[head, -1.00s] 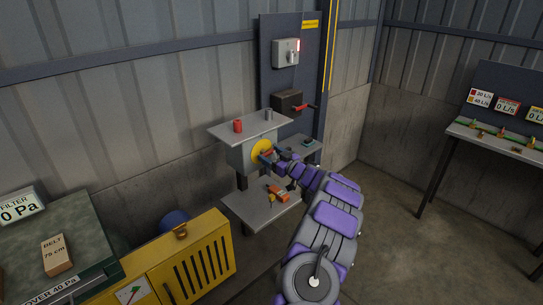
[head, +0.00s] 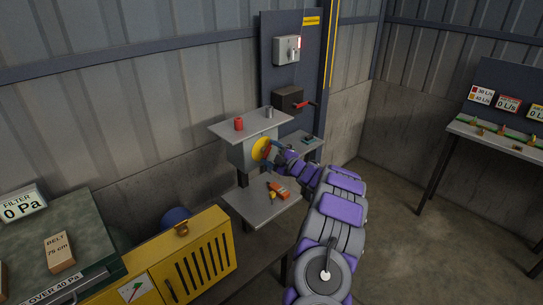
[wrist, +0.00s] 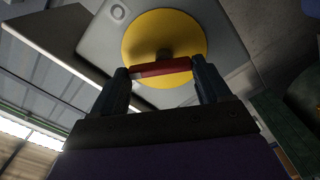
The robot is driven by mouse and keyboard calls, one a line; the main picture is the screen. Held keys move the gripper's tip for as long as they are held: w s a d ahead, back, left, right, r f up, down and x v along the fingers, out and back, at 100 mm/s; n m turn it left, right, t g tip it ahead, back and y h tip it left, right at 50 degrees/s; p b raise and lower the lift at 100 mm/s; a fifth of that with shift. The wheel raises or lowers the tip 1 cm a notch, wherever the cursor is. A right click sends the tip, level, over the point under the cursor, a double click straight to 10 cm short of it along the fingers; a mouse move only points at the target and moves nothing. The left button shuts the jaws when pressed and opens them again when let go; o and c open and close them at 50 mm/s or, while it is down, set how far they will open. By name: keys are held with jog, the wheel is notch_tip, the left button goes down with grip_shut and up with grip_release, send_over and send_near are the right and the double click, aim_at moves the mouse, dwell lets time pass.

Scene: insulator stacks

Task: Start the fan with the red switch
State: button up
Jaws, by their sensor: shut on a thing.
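The red switch (wrist: 160,68) is a bar handle on a round yellow disc (wrist: 165,40), on the front of a grey box. In the wrist view, my gripper (wrist: 160,72) has one finger at each end of the red bar and is shut on it. The bar lies nearly level in that view, slightly tilted. In the head view, the yellow disc (head: 261,149) is partly covered by my gripper (head: 271,149). I cannot make out a fan. A display marked FILTER (head: 22,205) reads 0 Pa.
A red can (head: 239,124) and a grey cylinder (head: 268,112) stand on the box's top shelf. An orange tool (head: 281,192) lies on the lower shelf. A dark box with a red lever (head: 290,99) is behind. A yellow cabinet (head: 195,262) stands front left.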

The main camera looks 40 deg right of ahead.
jog(key=n+b, duration=0.2)
jog(key=n, duration=0.1)
jog(key=shift+f+n+b, duration=0.3)
jog(key=shift+f+b, duration=0.05)
jog(key=shift+f, duration=0.05)
jog(key=n+b, duration=0.3)
jog(key=shift+a, duration=0.2)
jog(key=o, duration=1)
jog(key=shift+r, duration=0.1)
jog(key=shift+r, duration=0.1)
jog(key=shift+s, duration=0.65)
jog(key=s+p, duration=0.1)
jog(key=s, duration=0.4)
jog(key=s+d+p, duration=0.1)
jog(key=s, duration=0.4)
jog(key=s+p, duration=0.1)
jog(key=s, duration=0.5)
jog(key=shift+d, duration=0.15)
